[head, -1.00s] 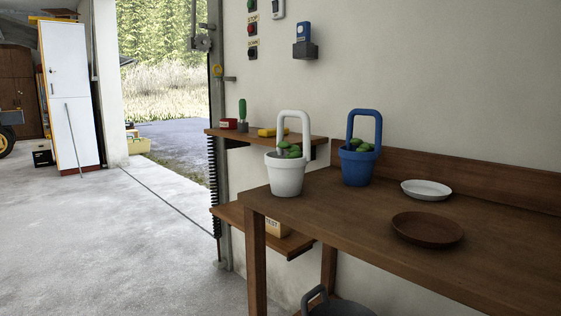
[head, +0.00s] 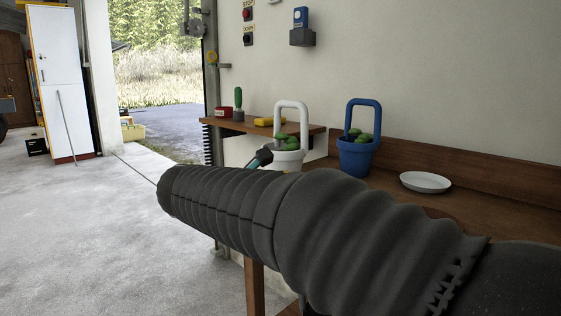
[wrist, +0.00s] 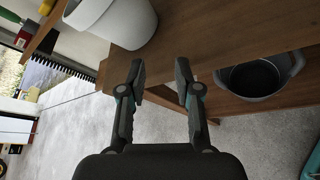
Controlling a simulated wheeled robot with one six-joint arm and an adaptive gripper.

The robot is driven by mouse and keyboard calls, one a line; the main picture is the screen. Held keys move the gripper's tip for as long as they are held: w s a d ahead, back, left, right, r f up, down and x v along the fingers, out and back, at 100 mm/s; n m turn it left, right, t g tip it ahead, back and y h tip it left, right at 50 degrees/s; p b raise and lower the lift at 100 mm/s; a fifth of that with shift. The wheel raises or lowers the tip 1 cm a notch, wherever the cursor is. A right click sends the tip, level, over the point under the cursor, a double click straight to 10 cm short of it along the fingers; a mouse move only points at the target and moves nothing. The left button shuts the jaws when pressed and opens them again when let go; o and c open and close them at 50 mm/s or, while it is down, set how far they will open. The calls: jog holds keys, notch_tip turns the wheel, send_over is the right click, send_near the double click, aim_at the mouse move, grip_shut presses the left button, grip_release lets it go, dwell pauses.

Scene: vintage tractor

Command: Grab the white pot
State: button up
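The white pot (head: 287,158) has an upright loop handle (head: 292,104) and holds green plants. It stands on the left end of the wooden table, its lower part hidden by my arm in the head view. In the wrist view the white pot (wrist: 118,22) is at the top left, near the table edge. My gripper (wrist: 160,72) is open and empty there, its fingertips apart and pointing toward the table edge, to the lower right of the pot. In the head view only a fingertip part of my gripper (head: 260,158) shows beside the pot.
A blue pot (head: 357,156) with a similar handle stands to the right of the white one. A white plate (head: 425,182) lies further right. A wall shelf (head: 262,127) holds a cactus (head: 238,98). A grey cooking pot (wrist: 257,78) sits below the table.

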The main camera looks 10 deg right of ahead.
aim_at(302, 128)
notch_tip(302, 128, up, 11)
jog(key=w+d+n+t+h, duration=0.1)
jog(key=n+t+h, duration=0.15)
jog(key=n, duration=0.25)
jog(key=shift+n+h, duration=0.55)
jog(key=shift+n, duration=0.15)
jog(key=x, duration=0.9)
jog(key=shift+s+d+r, duration=0.1)
jog(key=shift+d+r, duration=0.15)
jog(key=shift+d, duration=0.05)
jog(key=p+x, duration=0.1)
jog(key=x, duration=0.4)
jog(key=shift+d+r, duration=0.15)
jog(key=shift+s, duration=0.1)
grip_shut()
